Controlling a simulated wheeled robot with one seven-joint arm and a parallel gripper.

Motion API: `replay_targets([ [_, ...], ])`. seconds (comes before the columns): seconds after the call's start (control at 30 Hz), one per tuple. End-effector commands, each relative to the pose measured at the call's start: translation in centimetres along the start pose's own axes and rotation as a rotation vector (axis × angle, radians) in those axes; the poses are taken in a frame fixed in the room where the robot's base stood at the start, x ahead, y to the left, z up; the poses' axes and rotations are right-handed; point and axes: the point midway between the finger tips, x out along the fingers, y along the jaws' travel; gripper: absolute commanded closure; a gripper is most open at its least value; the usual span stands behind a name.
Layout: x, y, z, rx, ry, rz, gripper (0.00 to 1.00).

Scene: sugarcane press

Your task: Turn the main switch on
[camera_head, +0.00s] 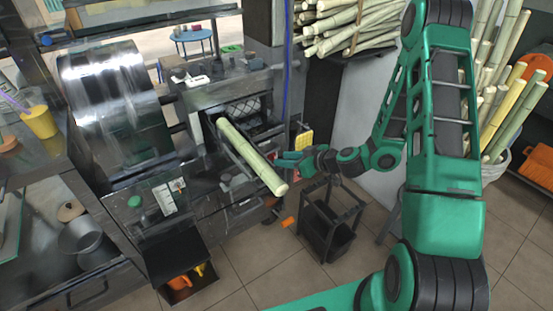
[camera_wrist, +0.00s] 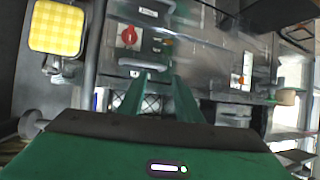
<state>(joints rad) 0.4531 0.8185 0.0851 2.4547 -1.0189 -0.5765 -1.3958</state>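A red rotary knob on a white plate (camera_wrist: 129,36) shows in the wrist view on the dark machine front; it looks like the main switch, but no label is readable. My gripper (camera_wrist: 160,76) has two green fingers apart with nothing between them. The knob is above and left of the fingertips, not touched by them. In the head view my gripper (camera_head: 283,160) is at the right side of the press, behind a sugarcane stalk (camera_head: 250,157).
A control panel with a green button (camera_head: 134,201) and small red control (camera_head: 177,185) is at the press's front left. A yellow checked pad (camera_wrist: 57,28) is at upper left in the wrist view. A black stand (camera_head: 330,222) is below my arm. Cane bundles (camera_head: 345,22) lie behind.

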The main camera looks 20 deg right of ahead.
Motion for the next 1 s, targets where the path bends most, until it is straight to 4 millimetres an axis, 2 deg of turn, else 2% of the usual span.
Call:
replay_targets([
  [0.13, 1.7, 1.7, 1.8, 0.049, 0.067, 0.102, 0.69],
  [0.4, 2.6, 4.2, 4.3, 0.101, 0.098, 0.243, 0.69],
  [0.67, 4.1, 4.8, 4.5, 0.101, 0.099, 0.261, 0.69],
  [1.0, 9.2, 6.2, 4.0, 0.101, 0.100, 0.260, 0.69],
])
